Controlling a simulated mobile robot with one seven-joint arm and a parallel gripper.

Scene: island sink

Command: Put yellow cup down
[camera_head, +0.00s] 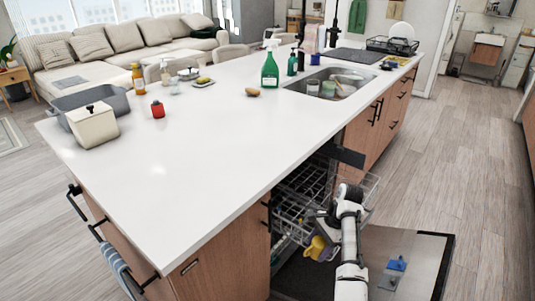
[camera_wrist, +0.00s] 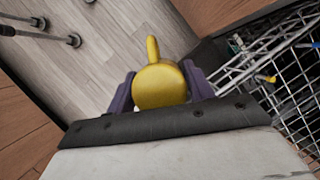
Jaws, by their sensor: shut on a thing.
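The yellow cup (camera_wrist: 158,86) is held between the two purple fingers of my gripper (camera_wrist: 161,92) in the wrist view. Its handle points up and away from the wrist. In the head view the cup (camera_head: 316,247) is beside the dishwasher's racks, above the lowered door. My gripper (camera_head: 327,243) is shut on it there, with my arm partly covering the view. The wrist view shows the dishwasher's wire rack (camera_wrist: 262,62) to the right of the cup and wooden floor beyond it. I cannot see the cup's inside.
The open dishwasher door (camera_head: 425,262) lies low, with small blue and grey items (camera_head: 396,265) on it. The upper rack (camera_head: 300,190) is under the white island counter (camera_head: 190,165). The sink (camera_head: 335,80) holds several dishes. The counter's near part is clear.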

